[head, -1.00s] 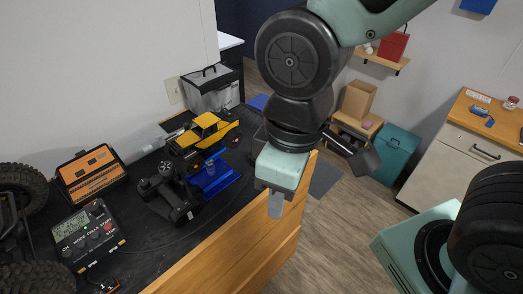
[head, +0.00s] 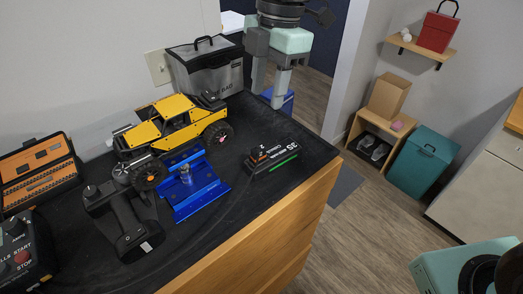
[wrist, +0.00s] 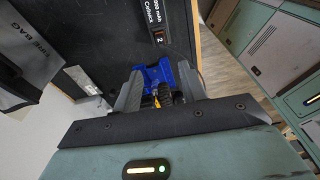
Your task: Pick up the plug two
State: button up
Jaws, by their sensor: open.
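The battery also shows at the top of the wrist view (wrist: 155,22), with a small red-edged "2" mark. My gripper (head: 268,90) is open and empty at the far end of the table, beyond the battery, pointing down. In the wrist view my gripper's fingers (wrist: 158,85) stand apart, with the blue stand (wrist: 160,72) seen farther off between them.
A yellow crawler (head: 175,125) stands beside a blue stand (head: 190,185). A black controller (head: 125,220) lies in front. A grey fire bag (head: 205,70) stands at the back near my gripper. An orange case (head: 40,170) and a charger (head: 25,255) are at left.

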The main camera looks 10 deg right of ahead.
jog(key=p, duration=0.2)
send_over(259, 148)
jog(key=f, duration=0.8)
jog(key=shift+w+d, duration=0.25)
jog(key=shift+d, duration=0.1)
jog(key=shift+s+a+f+p, duration=0.1)
jog(key=shift+f+p, duration=0.35)
jog(key=shift+f, duration=0.4)
jog(key=shift+s+a+f+p, duration=0.15)
jog(key=shift+f+p, duration=0.3)
jog(key=shift+f, duration=0.4)
jog(key=shift+s+a+f+p, duration=0.1)
jog(key=shift+f+p, duration=0.35)
jog(key=shift+f, duration=0.4)
grip_shut()
